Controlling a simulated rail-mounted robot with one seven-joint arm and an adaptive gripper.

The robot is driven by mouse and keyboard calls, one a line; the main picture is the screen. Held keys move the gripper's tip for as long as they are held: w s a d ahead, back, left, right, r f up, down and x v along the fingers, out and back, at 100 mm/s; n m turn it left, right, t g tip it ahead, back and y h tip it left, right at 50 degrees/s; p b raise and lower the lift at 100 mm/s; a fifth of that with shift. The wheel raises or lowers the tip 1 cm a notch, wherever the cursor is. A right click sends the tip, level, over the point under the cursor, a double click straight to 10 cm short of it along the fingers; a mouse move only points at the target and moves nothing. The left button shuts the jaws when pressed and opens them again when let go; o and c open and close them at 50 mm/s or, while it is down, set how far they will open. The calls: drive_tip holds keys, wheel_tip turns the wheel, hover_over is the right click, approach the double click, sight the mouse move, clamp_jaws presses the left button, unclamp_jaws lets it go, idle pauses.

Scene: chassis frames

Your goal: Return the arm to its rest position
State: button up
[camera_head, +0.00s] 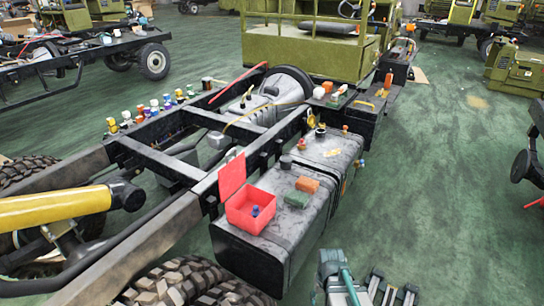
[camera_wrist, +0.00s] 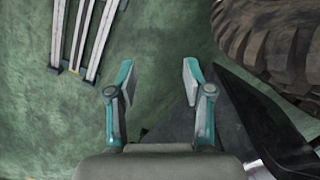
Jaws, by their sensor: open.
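In the wrist view, my gripper (camera_wrist: 159,82) has its two teal-and-grey fingers spread apart with nothing between them. Green floor shows past the fingers. A teal and grey part of my arm (camera_head: 340,280) shows at the bottom edge of the head view, in front and to the right of the black tank. The fingers cannot be made out clearly there. My gripper appears apart from the chassis parts and touches nothing that I can see.
The chassis frame (camera_head: 150,160) fills the left and middle. Its black tank (camera_head: 270,243) carries an open red box (camera_head: 240,214) and small parts. A treaded tyre (camera_head: 185,284) is near the arm; it shows upper right in the wrist view (camera_wrist: 268,40). Floor at right (camera_head: 440,200) is clear.

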drive_tip(key=s+f+g+p, duration=0.1)
drive_tip(key=s+f, duration=0.3)
drive_tip(key=s, duration=0.5)
drive_tip(key=s+f+g+p, duration=0.1)
drive_tip(key=s+f+g, duration=0.2)
drive_tip(key=s, duration=0.7)
drive_tip(key=s+f+g+p, duration=0.1)
drive_tip(key=s+f+g, duration=0.1)
drive_tip(key=s+f, duration=0.4)
drive_tip(key=s, duration=0.3)
drive_tip(key=shift+s+f+g+p, duration=0.2)
drive_tip(key=shift+s+g+p, duration=0.1)
drive_tip(key=shift+p, duration=0.1)
